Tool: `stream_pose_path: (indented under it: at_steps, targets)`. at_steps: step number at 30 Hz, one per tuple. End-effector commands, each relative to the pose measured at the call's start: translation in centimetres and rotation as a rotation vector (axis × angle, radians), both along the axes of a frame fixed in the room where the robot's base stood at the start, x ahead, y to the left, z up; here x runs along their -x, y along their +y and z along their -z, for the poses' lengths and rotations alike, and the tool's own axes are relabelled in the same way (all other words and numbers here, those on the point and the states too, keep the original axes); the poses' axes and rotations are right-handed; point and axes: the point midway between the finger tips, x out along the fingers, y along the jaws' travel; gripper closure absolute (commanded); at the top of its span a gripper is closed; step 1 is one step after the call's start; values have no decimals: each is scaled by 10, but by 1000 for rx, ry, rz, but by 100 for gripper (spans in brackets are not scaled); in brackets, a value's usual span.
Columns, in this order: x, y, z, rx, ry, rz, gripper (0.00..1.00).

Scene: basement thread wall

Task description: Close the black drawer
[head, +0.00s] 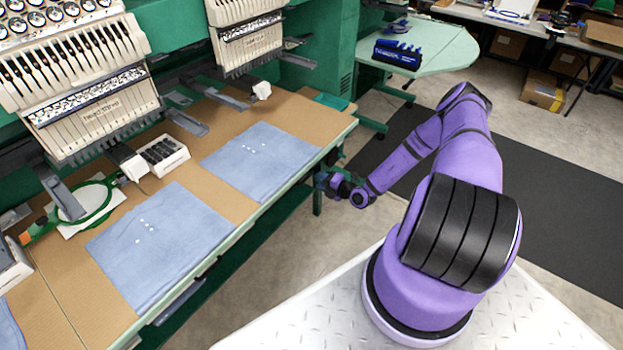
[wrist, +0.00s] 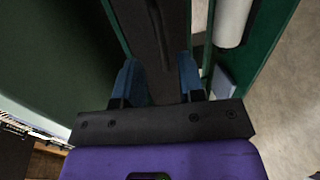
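My gripper (head: 333,183) is at the right end of the long table's front edge, low beside it, in the head view. In the wrist view my gripper (wrist: 162,75) has its two blue fingers apart. A long dark panel (wrist: 140,25), which looks like part of the black drawer, runs away from me between and beyond the fingers. I cannot tell whether the fingers touch it. The drawer cannot be made out in the head view, where the tabletop and my gripper cover that area. How far it stands out is not clear.
The long table (head: 215,195) carries blue cloths (head: 150,245) and embroidery machines (head: 85,75). In the wrist view a green panel (wrist: 275,40) and a white roll (wrist: 233,22) are close on the right. Floor (head: 290,250) in front of the table is clear.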

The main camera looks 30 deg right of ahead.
Motion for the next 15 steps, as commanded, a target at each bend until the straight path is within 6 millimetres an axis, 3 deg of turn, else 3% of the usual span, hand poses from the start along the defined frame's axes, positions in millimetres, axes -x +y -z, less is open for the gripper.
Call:
stream_pose_path:
  at_steps: [6,15]
  targets:
    - [27,-10,-7,1,-1,1,64]
    - [35,-12,-8,0,0,0,64]
